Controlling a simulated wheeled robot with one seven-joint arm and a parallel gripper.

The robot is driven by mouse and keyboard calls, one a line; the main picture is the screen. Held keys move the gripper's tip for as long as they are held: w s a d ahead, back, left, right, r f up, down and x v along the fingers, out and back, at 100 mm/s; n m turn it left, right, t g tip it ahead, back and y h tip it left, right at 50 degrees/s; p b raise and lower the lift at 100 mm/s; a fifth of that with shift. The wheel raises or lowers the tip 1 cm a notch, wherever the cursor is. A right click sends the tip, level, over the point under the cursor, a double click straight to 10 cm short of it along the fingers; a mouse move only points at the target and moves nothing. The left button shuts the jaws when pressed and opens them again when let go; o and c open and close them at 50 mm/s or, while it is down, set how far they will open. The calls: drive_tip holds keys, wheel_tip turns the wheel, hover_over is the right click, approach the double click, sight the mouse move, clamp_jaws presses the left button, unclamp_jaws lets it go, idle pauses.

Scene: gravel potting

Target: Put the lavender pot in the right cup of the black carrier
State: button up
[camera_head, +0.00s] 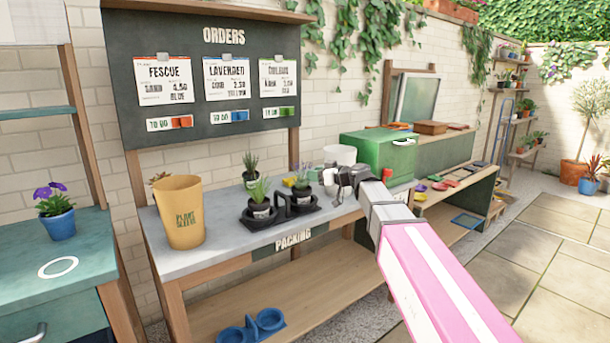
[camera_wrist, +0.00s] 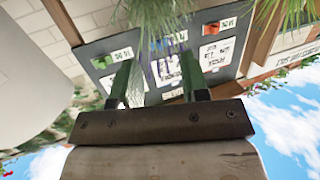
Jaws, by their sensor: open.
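The black carrier (camera_head: 278,224) stands on the packing bench, with a grassy potted plant (camera_head: 260,210) in its left cup. The lavender pot (camera_head: 302,195), with thin green stems and purple flowers, shows at the carrier's right cup; I cannot tell if it is fully seated. My gripper (camera_head: 330,180) is open just right of the lavender. In the wrist view my gripper (camera_wrist: 155,75) has its fingers apart, with purple lavender flowers (camera_wrist: 168,68) showing between or beyond them. The lavender's pot is not visible there.
Another dark potted plant (camera_head: 250,178) stands behind the carrier. A yellow planter (camera_head: 181,212) is at the bench's left, and a white container (camera_head: 340,155) and green box (camera_head: 378,160) are at the right. A blue carrier (camera_head: 252,328) is on the lower shelf.

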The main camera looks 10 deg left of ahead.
drive_tip(key=s+d+f+m+g+h, duration=0.1)
drive_tip(key=s+d+f+m+h, duration=0.25)
drive_tip(key=d+f, duration=0.7)
drive_tip(key=s+d+f+m+g+h, duration=0.1)
drive_tip(key=s+d+f+m+h, duration=0.3)
drive_tip(key=d+f, duration=0.65)
drive_tip(key=s+d+f+m+g+h, duration=0.4)
drive_tip(key=s+d+f+m+h, duration=0.2)
drive_tip(key=s+d+f, duration=0.8)
drive_tip(key=d+f+h, duration=0.1)
drive_tip(key=d+f, duration=0.2)
drive_tip(key=shift+f, duration=0.2)
drive_tip(key=shift+s+a+h, duration=0.1)
drive_tip(key=shift+h, duration=0.15)
